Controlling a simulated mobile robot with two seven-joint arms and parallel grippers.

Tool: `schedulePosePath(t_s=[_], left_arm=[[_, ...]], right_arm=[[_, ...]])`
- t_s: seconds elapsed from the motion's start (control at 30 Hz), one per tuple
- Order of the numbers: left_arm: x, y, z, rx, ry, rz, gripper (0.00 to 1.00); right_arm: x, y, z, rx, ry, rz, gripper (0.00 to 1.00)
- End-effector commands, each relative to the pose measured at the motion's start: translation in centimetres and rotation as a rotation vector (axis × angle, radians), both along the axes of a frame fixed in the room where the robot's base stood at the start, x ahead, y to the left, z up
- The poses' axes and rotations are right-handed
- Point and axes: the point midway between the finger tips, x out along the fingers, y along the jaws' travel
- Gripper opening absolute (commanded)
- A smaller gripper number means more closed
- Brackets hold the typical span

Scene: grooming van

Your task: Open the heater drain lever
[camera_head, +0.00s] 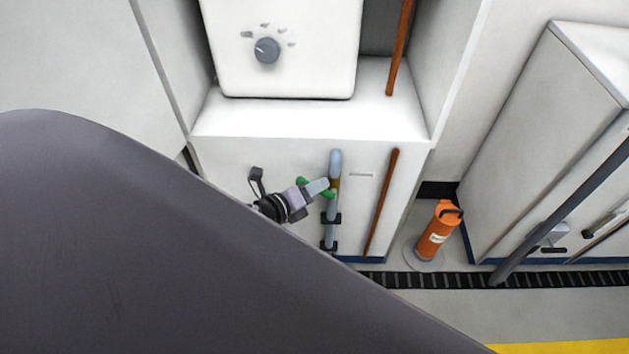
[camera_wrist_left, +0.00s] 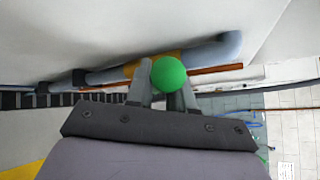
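The heater drain lever (camera_head: 301,181) is green and sits on a vertical blue-grey pipe (camera_head: 335,163) on the front of the white cabinet. In the left wrist view its round green knob (camera_wrist_left: 169,73) shows between my finger pads, in front of the brass-coloured valve section of the pipe. My left gripper (camera_head: 319,187) is at the lever, its fingers close together on either side of it. The fingers (camera_wrist_left: 164,88) look closed on the lever, though the knob hides part of the contact. The lever's middle is hidden by the fingers in the head view. My right gripper is not in view.
A white heater box with a grey dial (camera_head: 267,50) stands above the cabinet. A brown rod (camera_head: 381,203) runs just right of the pipe. An orange cylinder (camera_head: 438,230) stands on the floor at right.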

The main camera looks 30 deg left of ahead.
Motion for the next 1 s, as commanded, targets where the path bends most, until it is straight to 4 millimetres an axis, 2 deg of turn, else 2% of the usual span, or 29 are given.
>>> schedulePosePath(t_s=[0.03,0.07,0.43,0.83,1.0], left_arm=[[0.0,0.0,0.0,0.000,0.001,-0.001,0.35],[0.0,0.0,0.0,0.000,0.001,-0.001,0.41],[-0.4,0.1,0.1,-0.001,0.001,0.000,0.41],[-5.0,1.0,1.5,0.000,0.002,-0.001,0.41],[-6.3,1.3,2.0,-0.001,0.001,-0.001,0.41]], right_arm=[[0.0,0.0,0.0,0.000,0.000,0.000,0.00],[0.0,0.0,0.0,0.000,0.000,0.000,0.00],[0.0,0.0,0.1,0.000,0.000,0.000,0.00],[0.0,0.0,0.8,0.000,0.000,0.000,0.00],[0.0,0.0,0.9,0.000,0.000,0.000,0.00]])
